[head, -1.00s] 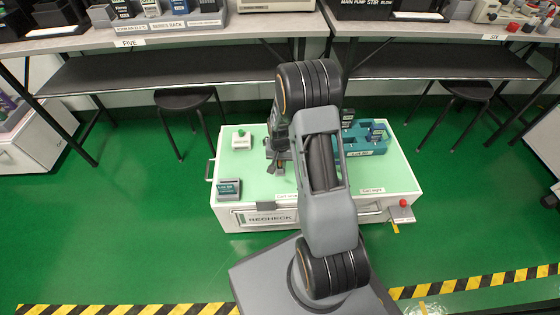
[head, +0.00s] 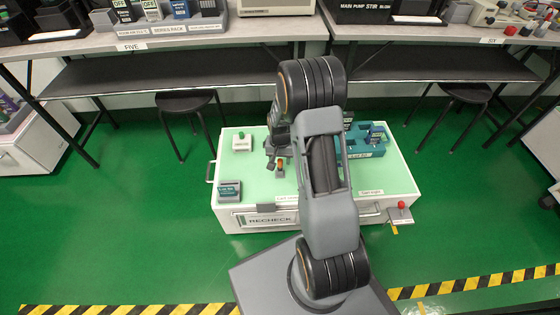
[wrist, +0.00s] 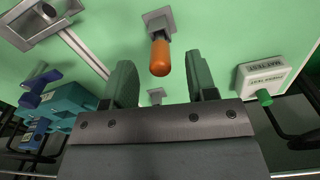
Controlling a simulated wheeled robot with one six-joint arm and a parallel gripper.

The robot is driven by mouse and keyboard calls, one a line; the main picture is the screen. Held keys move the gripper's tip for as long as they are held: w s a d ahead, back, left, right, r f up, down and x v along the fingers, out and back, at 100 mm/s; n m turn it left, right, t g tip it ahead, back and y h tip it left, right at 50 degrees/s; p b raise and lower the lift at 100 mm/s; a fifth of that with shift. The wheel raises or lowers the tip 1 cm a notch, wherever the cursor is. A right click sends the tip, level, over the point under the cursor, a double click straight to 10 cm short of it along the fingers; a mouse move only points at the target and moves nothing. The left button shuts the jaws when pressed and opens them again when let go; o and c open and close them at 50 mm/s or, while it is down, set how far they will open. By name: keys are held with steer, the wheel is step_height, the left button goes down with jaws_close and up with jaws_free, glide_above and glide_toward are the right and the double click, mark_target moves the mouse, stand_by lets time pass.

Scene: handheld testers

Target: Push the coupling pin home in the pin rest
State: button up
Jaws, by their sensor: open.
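The coupling pin (wrist: 160,57) has an orange grip and stands out from a square grey block (wrist: 158,20), which looks like the pin rest, in the wrist view. How deep the pin sits is not clear. In the head view the orange pin (head: 281,164) shows small on the pale green top, just in front of my gripper (head: 277,152). In the wrist view my gripper (wrist: 161,70) is open, with green fingers apart and nothing between them touching the pin. The pin's grip lies just beyond the fingertips.
A white box with a green knob (head: 242,143) stands at the left. A teal tester (head: 229,188) lies at front left. A teal rack (head: 364,149) stands at the right, partly hidden by my arm. A small grey block (wrist: 157,96) shows between the fingers.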

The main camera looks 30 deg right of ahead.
step_height(320, 180, up, 10)
steer(key=p, duration=0.3)
steer(key=shift+r, duration=0.25)
steer(key=shift+p, duration=0.3)
steer(key=s+a+r+n+t+p, duration=0.1)
steer(key=s+r+p, duration=0.4)
steer(key=r+p, duration=0.5)
steer(key=s+a+r+n+t+p, duration=0.1)
steer(key=s+a+r+n+p, duration=0.2)
steer(key=r+p, duration=0.7)
steer(key=s+a+r+n+t+p, duration=0.1)
steer(key=s+a+r+p, duration=0.5)
steer(key=r, duration=2.2)
steer(key=s+n+p, duration=0.1)
steer(key=s+p, duration=0.1)
steer(key=p, duration=0.2)
steer(key=shift+s+n+t, duration=0.3)
steer(key=shift+s, duration=0.05)
